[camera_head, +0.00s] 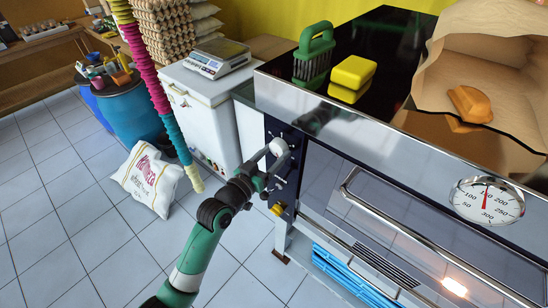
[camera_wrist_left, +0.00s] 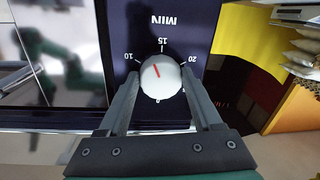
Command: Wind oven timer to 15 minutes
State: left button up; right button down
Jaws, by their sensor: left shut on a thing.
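The oven timer knob (camera_wrist_left: 160,78) is a round white dial with a red pointer line. It sits on the dark oven panel, with the figures 10, 15 and 20 around it and MIN printed beyond the 15. The red line points between 10 and 15. My left gripper (camera_wrist_left: 161,84) is shut on the knob, one finger on each side of it. In the head view my left gripper (camera_head: 272,158) reaches the control panel on the oven's left front, and the white knob (camera_head: 279,147) shows at its tip. My right gripper is not in view.
The oven (camera_head: 400,180) has a long steel door handle (camera_head: 400,215) and a thermometer dial (camera_head: 487,202) to the right. A green brush (camera_head: 314,52), a yellow sponge (camera_head: 352,75) and a paper bag with bread lie on top. A white chest (camera_head: 190,95) stands left.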

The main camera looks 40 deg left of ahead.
pick_arm(q)
jog(key=m+b, duration=0.2)
jog(key=m, duration=0.3)
jog(key=shift+a+f+b, duration=0.1)
jog(key=shift+a+b, duration=0.05)
jog(key=shift+b, duration=0.15)
dwell(0.4)
jog(key=o, duration=1.4)
jog(key=shift+c, duration=0.2)
jog(key=s+d, duration=0.2)
jog(key=s, duration=0.9)
jog(key=shift+s, duration=0.3)
